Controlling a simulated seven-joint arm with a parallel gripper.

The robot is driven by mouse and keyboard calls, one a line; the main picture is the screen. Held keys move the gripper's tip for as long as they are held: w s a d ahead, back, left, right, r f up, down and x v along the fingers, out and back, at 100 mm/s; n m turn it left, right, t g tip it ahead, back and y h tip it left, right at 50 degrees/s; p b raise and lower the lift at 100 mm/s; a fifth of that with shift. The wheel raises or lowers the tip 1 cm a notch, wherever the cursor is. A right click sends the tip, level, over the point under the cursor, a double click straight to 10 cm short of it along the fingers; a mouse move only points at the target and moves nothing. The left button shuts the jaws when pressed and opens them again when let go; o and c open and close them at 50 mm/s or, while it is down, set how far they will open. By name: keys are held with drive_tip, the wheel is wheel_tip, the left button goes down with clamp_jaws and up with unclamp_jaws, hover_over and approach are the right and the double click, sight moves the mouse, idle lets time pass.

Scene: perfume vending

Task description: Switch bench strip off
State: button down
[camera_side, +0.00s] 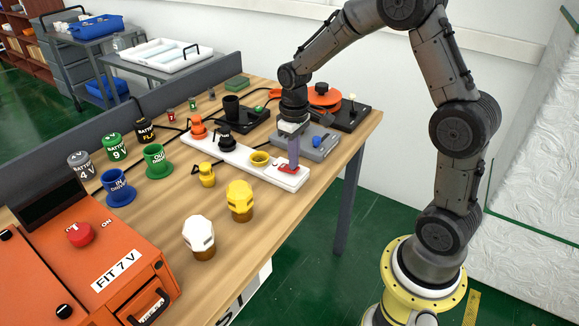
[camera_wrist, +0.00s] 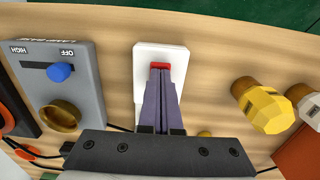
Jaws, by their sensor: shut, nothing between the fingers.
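The white bench strip (camera_side: 236,167) runs diagonally across the wooden bench in the side view, with plugs and a yellow socket ring along it. Its red switch (camera_side: 286,170) is at the near right end; the wrist view also shows the red switch (camera_wrist: 160,66) on the white strip end (camera_wrist: 147,56). My gripper (camera_side: 293,169) is shut and empty, pointing down with its purple fingertips at the switch. In the wrist view the fingertips (camera_wrist: 160,73) overlap the switch's edge and hide part of it. I cannot tell whether they touch it or which way the switch is tilted.
A grey box with a blue slider (camera_wrist: 60,72) stands close beside the strip's end. Yellow (camera_side: 239,200) and white (camera_side: 199,236) faceted knobs stand in front of the strip. An orange FIT 7 V unit (camera_side: 100,255) is at the near left. Cables lie behind the strip.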

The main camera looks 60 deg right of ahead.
drive_tip(key=shift+f, duration=0.5)
drive_tip(key=shift+r, duration=3.55)
drive_tip(key=s+a+r+n+t, duration=0.1)
drive_tip(key=s+a+r+t, duration=0.1)
drive_tip(key=s+a+r, duration=0.3)
drive_tip(key=s+a+r+t, duration=0.1)
drive_tip(key=s+r+t, duration=0.15)
drive_tip(key=r, duration=0.45)
drive_tip(key=s+a+f, duration=0.1)
drive_tip(key=s, duration=0.5)
drive_tip(key=s+a+f+m+t, duration=0.1)
drive_tip(key=s+a+f, duration=0.1)
drive_tip(key=s, duration=0.5)
drive_tip(key=shift+s+f, duration=0.15)
drive_tip(key=shift+s, duration=0.05)
